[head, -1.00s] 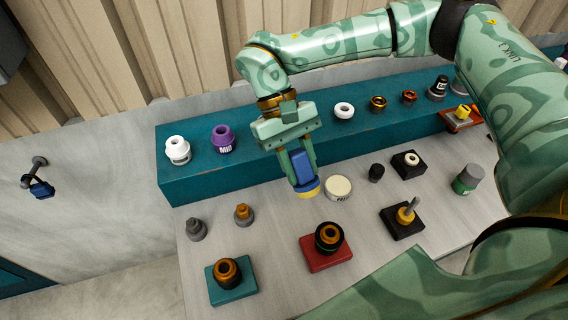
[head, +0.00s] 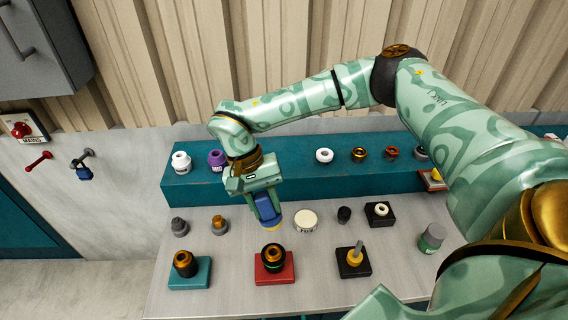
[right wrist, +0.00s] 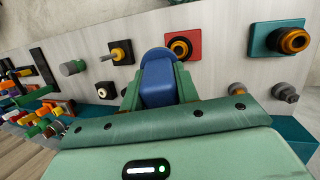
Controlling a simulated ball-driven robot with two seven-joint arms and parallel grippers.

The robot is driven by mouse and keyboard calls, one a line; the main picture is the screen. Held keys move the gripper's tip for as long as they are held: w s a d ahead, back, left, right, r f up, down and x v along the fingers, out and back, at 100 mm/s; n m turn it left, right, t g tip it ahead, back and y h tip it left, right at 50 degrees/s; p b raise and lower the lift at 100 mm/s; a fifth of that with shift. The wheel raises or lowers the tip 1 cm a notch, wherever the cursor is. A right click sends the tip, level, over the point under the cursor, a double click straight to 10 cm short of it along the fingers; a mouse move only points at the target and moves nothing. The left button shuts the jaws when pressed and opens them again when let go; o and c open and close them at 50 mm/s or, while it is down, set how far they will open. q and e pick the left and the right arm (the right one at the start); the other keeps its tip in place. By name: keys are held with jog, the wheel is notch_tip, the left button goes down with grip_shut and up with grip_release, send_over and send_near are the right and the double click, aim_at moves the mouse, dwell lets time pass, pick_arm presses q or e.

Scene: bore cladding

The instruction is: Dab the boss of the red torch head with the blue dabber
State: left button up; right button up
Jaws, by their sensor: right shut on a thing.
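The red torch head is a dark ring-like fitting with an orange-brown boss (head: 272,250) on a red base plate (head: 274,274), at the front middle of the bench. It also shows in the right wrist view (right wrist: 180,47), just right of the dabber's end. My right gripper (head: 266,212) is shut on the blue dabber (head: 265,206), whose yellow end points down. In the head view the dabber's end is behind the torch head, apart from it and above the bench. The gripper's fingers cover the dabber's sides. My left gripper is not in view.
Close by are a white round pad (head: 306,220), a black cap (head: 344,214) and a teal-based torch head (head: 185,264) to the left. A black base with a yellow fitting and rod (head: 355,258) stands right. A teal raised shelf (head: 290,171) runs behind.

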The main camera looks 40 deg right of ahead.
aim_at(264, 211)
jog(key=shift+w+d+r+m+p, duration=0.15)
jog(key=shift+w+r+m+p, duration=0.35)
jog(key=shift+m, duration=0.2)
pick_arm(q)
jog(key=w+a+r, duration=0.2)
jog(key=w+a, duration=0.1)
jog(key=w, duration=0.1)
pick_arm(e)
jog(key=shift+w+f+m+h+b, duration=0.3)
jog(key=shift+w+f+m, duration=0.1)
jog(key=shift+w+f, duration=0.3)
jog(key=b+x, duration=0.3)
jog(key=x, duration=0.1)
jog(key=shift+w+f+b, duration=0.2)
jog(key=shift+w+b, duration=0.2)
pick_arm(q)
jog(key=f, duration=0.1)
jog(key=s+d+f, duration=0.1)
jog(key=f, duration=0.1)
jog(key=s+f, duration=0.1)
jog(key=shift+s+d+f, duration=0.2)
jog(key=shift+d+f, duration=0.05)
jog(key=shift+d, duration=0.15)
pick_arm(e)
jog(key=shift+w+f, duration=0.15)
jog(key=shift+f, duration=0.1)
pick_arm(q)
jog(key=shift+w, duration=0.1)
pick_arm(e)
jog(key=shift+r, duration=0.1)
